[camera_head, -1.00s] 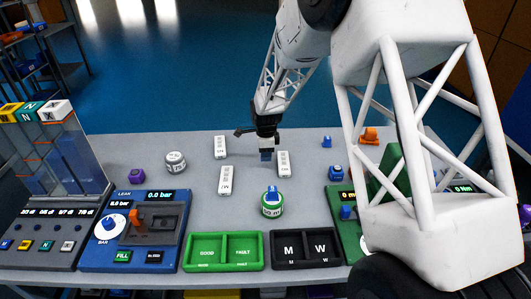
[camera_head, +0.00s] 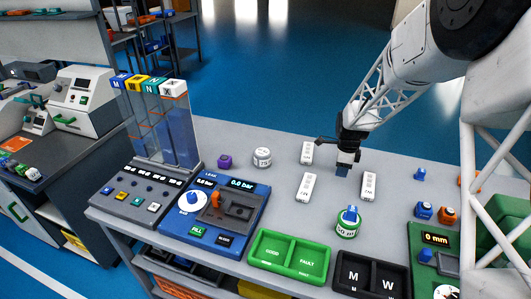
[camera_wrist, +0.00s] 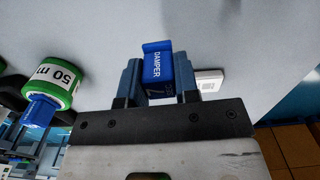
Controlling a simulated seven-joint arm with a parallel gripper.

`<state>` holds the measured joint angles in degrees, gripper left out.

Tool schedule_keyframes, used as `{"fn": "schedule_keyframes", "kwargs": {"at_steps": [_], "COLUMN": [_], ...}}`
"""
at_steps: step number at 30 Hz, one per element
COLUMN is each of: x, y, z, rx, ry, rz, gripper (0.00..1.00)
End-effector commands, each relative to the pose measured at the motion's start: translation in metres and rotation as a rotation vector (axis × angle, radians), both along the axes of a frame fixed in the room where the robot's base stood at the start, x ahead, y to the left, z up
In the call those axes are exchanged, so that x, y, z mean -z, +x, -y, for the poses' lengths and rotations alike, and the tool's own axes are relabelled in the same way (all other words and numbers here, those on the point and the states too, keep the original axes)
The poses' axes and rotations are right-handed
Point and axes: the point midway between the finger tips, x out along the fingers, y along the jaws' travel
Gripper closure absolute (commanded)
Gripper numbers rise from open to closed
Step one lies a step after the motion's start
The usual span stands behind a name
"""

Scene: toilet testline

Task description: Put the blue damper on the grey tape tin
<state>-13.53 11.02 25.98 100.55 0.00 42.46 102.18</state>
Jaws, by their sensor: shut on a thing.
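My gripper (camera_head: 343,171) is over the grey table, between two white boxes. In the wrist view its fingers (camera_wrist: 159,82) are shut on the blue damper (camera_wrist: 157,62), whose label reads DAMPER. In the head view the damper is a small dark blue patch, mostly hidden at the fingertips; I cannot tell its exact height above the table. The round grey-white tin (camera_head: 262,157), which looks like the grey tape tin, stands upright on the table, left of my gripper and apart from it. Nothing shows on its top.
White boxes (camera_head: 307,152), (camera_head: 307,187) and (camera_head: 369,186) stand around my gripper. A green-and-white tin (camera_head: 347,229) carries a blue piece (camera_head: 350,213). A purple piece (camera_head: 224,161) is left of the grey tin. The blue leak tester (camera_head: 218,230) and green tray (camera_head: 290,256) are in front.

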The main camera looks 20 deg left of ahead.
Motion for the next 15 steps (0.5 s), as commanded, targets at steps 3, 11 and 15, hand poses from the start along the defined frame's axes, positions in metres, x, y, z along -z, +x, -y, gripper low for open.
{"fn": "schedule_keyframes", "kwargs": {"at_steps": [3, 11, 15], "x": [-0.006, -0.022, -0.032], "y": [-0.008, -0.032, -0.047], "z": [-0.028, -0.091, -0.124], "rx": [-0.002, 0.004, 0.008], "ry": [0.0, 0.0, 0.001], "rz": [0.001, 0.001, 0.003], "gripper": [0.94, 0.94, 0.94]}}
